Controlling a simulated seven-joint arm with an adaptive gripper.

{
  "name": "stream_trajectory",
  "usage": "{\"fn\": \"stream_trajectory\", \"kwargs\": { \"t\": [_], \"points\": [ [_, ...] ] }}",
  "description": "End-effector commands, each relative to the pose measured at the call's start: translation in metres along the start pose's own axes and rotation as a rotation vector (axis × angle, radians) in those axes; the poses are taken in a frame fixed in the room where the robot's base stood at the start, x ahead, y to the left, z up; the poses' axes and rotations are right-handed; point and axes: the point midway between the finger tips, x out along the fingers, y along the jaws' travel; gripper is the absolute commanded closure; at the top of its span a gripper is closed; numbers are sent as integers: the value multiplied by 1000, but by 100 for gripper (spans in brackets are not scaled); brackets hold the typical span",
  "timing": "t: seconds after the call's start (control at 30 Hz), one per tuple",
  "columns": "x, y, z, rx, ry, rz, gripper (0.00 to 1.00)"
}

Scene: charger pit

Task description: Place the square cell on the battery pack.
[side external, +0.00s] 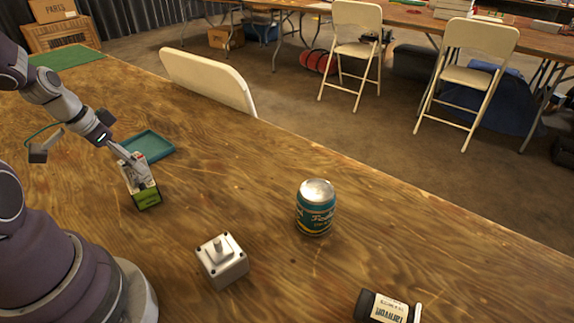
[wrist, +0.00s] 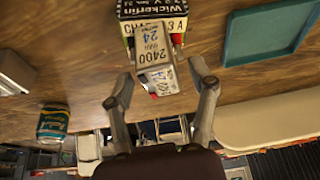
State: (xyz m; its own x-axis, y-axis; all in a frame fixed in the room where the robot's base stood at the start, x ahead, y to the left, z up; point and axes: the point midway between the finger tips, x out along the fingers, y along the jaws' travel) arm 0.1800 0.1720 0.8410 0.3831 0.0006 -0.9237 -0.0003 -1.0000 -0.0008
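A white block labelled "2400" (wrist: 157,75), which looks like the square cell, stands on or just over a larger box marked "Wickerlin" (wrist: 150,10), with red bits beside it. I cannot tell whether they touch, nor surely which is the battery pack.
A teal tray (side external: 146,147) lies just behind the box. A pale metal box with a knob (side external: 222,262), a teal can (side external: 316,208) and a dark bottle on its side (side external: 387,307) stand to the right. A white chair back (side external: 208,80) borders the table edge.

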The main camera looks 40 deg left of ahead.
Motion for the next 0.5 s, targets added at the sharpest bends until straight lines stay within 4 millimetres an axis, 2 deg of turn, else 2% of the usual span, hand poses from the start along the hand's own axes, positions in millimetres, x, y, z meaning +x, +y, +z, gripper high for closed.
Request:
{"fn": "stream_trajectory", "kwargs": {
  "t": [0.27, 0.37, 0.5],
  "points": [
    [-6, -1, -2, 1, 1, -2, 42],
    [-21, -1, -2, 1, 4, -6, 42],
    [-56, -2, -2, 1, 6, -10, 42]
  ]
}}
